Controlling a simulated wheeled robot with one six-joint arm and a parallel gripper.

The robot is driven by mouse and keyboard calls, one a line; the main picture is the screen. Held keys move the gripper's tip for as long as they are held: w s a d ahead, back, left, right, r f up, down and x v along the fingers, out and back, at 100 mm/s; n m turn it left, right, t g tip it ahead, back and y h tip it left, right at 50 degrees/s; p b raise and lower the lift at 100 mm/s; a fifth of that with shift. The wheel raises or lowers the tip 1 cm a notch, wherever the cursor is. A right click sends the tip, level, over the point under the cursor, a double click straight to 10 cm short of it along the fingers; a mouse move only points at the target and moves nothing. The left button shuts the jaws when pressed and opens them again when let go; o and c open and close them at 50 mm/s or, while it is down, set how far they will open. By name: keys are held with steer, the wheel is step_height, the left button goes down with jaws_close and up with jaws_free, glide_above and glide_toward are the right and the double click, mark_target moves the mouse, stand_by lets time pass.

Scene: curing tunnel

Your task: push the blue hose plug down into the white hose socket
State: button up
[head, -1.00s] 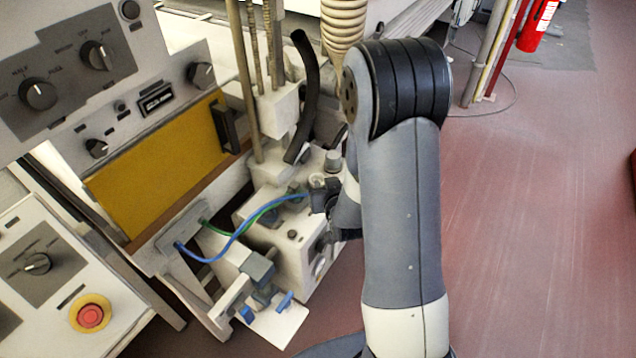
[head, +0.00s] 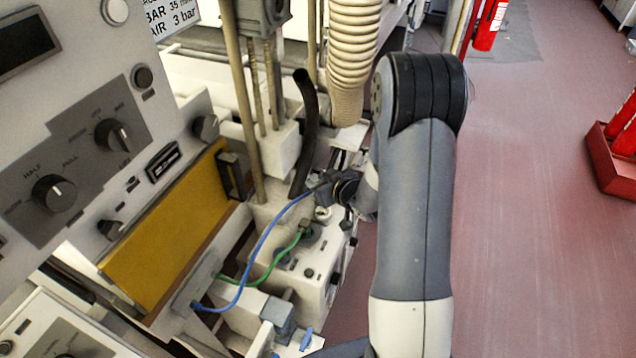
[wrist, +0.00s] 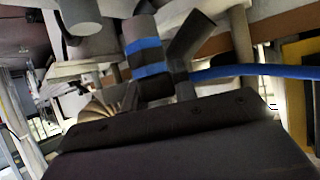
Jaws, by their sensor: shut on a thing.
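My gripper (head: 328,190) is shut on the blue hose plug and holds it above the pale machine block. In the wrist view the plug (wrist: 148,58) is a dark cylinder with blue bands just beyond the jaws, with a grey side branch. The blue hose (head: 262,243) loops from the plug down to the bracket at lower left; it also runs off to the right in the wrist view (wrist: 255,71). A small pale round fitting (head: 322,213) shows just below the gripper; I cannot tell for sure that it is the white socket.
A green hose (head: 262,275) ends in a plug on the block beside the gripper. A black bent tube (head: 307,130) stands close behind it. The yellow panel (head: 175,235) and control panel are at left. Open red floor (head: 530,220) lies to the right.

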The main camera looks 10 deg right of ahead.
steer(key=shift+w+f+b, duration=0.2)
steer(key=shift+f+b, duration=2.65)
steer(key=shift+f, duration=0.6)
steer(key=shift+f+b, duration=0.3)
steer(key=o, duration=1.1)
steer(key=shift+s+d, duration=0.1)
steer(key=v, duration=1)
steer(key=shift+s+d+r, duration=0.15)
steer(key=shift+s+r, duration=0.1)
steer(key=shift+r, duration=0.05)
